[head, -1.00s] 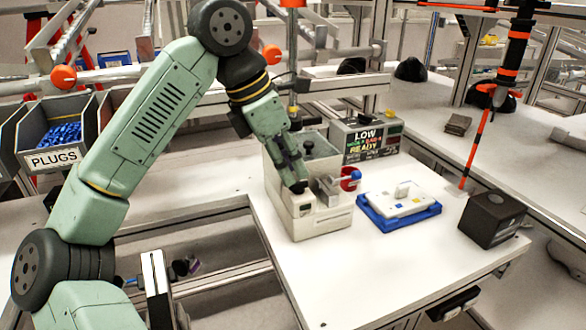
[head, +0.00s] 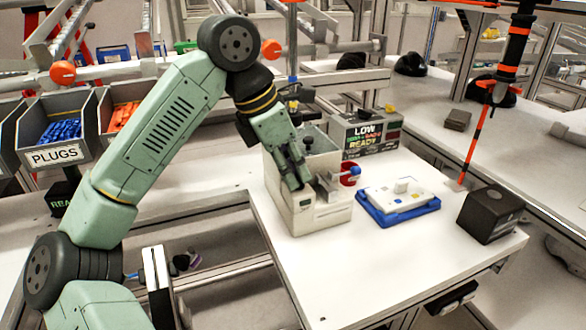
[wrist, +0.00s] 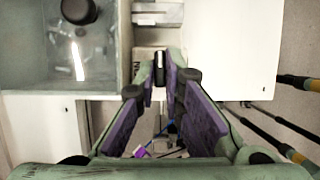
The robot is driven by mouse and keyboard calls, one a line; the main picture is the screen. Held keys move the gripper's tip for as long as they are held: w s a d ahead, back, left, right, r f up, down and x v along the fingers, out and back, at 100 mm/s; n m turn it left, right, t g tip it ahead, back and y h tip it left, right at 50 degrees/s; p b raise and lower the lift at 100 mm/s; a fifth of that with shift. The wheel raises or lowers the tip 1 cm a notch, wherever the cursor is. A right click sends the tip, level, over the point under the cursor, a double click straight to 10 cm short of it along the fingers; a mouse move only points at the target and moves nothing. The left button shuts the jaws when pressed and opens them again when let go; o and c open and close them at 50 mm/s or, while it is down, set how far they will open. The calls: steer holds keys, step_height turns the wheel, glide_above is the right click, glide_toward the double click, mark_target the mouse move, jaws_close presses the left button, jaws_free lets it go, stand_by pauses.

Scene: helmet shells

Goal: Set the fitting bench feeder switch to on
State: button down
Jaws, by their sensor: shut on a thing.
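The fitting bench feeder (head: 322,216) is a pale boxy machine with a clear-walled hopper, standing on the white bench in the head view. In the wrist view its hopper (wrist: 35,72) is at upper left. A small black switch lever (wrist: 161,66) with a pale stripe stands between my fingertips. My gripper (head: 299,181) reaches down to the feeder's top front; in the wrist view its purple-padded fingers (wrist: 160,73) are closed on the lever. The fingers hide the switch in the head view, and I cannot tell its on or off marking.
A red and blue part (head: 349,174) sits at the feeder's right side. A display panel (head: 364,134) reading LOW and READY stands behind. A blue tray (head: 399,214) with a white piece and a dark box (head: 491,215) lie to the right. The front bench top is clear.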

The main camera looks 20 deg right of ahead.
steer(key=shift+n+b, duration=0.3)
steer(key=shift+b, duration=0.05)
steer(key=n+b, duration=0.1)
steer(key=n+t+b, duration=0.1)
steer(key=n+b, duration=0.1)
steer(key=shift+s+f+n+t, duration=0.1)
steer(key=shift+s+n+t, duration=0.05)
steer(key=shift+n+t, duration=0.15)
steer(key=n+t+b, duration=0.1)
steer(key=n+b, duration=0.1)
steer(key=n+y+b, duration=0.1)
steer(key=n, duration=0.2)
steer(key=shift+s+d+t+y+b, duration=0.2)
steer(key=shift+t+y+b, duration=0.1)
steer(key=shift+t+b, duration=0.1)
steer(key=n, duration=0.1)
steer(key=n+y, duration=0.1)
steer(key=n, duration=0.2)
steer(key=shift+s+d+r+n+t, duration=0.1)
steer(key=shift+d+r+n+t, duration=0.1)
steer(key=shift+r+n+t, duration=0.15)
steer(key=shift+d+f+n+y+p, duration=0.15)
steer(key=shift+n+y+p, duration=0.65)
steer(key=shift+n, duration=1.15)
steer(key=c, duration=2)
jaws_free()
